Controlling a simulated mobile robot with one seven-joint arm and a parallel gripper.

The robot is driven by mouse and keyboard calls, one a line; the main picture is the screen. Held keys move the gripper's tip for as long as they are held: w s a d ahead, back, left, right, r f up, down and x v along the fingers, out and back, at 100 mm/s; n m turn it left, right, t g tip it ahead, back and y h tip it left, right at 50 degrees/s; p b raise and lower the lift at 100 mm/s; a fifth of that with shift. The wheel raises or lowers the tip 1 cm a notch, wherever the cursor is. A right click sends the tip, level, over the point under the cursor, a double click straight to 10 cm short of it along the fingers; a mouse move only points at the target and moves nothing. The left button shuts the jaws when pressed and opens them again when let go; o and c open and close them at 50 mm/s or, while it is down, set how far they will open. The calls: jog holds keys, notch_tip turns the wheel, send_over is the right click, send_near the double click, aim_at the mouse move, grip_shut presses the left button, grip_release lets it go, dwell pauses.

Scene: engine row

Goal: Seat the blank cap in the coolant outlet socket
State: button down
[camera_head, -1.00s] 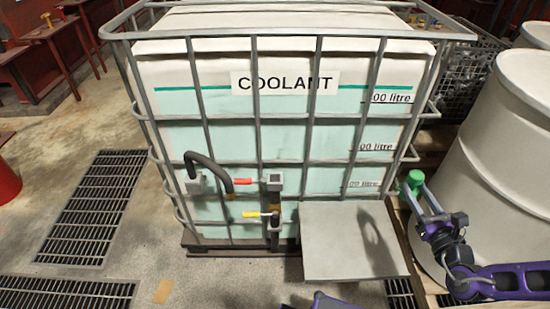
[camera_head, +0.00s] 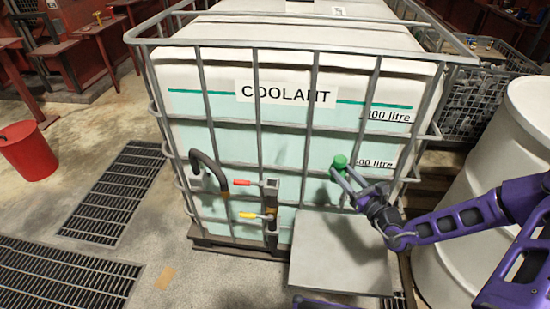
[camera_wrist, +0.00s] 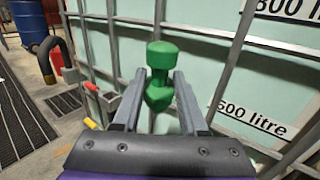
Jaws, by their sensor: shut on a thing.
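The green blank cap (camera_head: 340,161) is held between the finger ends of my gripper (camera_head: 345,176), in front of the caged coolant tank (camera_head: 235,151). In the wrist view the cap (camera_wrist: 160,55) has a round head, a narrow neck and a wider lower part, between the two fingers of my gripper (camera_wrist: 157,100). A grey square fitting (camera_head: 271,187) by the red handle, left of my gripper, looks like the outlet socket, but its opening is too small to make out. The cap is clearly apart from it.
The red handle (camera_head: 241,182), yellow handle (camera_head: 249,215) and black bent hose (camera_head: 209,170) are by the fitting. A grey platform (camera_head: 340,265) juts out below my gripper. Cage bars front the tank.

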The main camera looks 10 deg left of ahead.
jog(key=w+a+f+n+g+y+p, duration=0.1)
jog(key=w+a+n+g+y+p, duration=0.15)
jog(key=a, duration=0.65)
jog(key=n+g+y+p, duration=0.1)
jog(key=g, duration=0.1)
send_over(277, 187)
notch_tip(277, 187, down, 3)
jog(key=shift+r, duration=0.1)
jog(key=shift+f+b, duration=3.5)
jog(key=shift+f, duration=1.05)
jog(key=shift+c, duration=1.8)
grip_release()
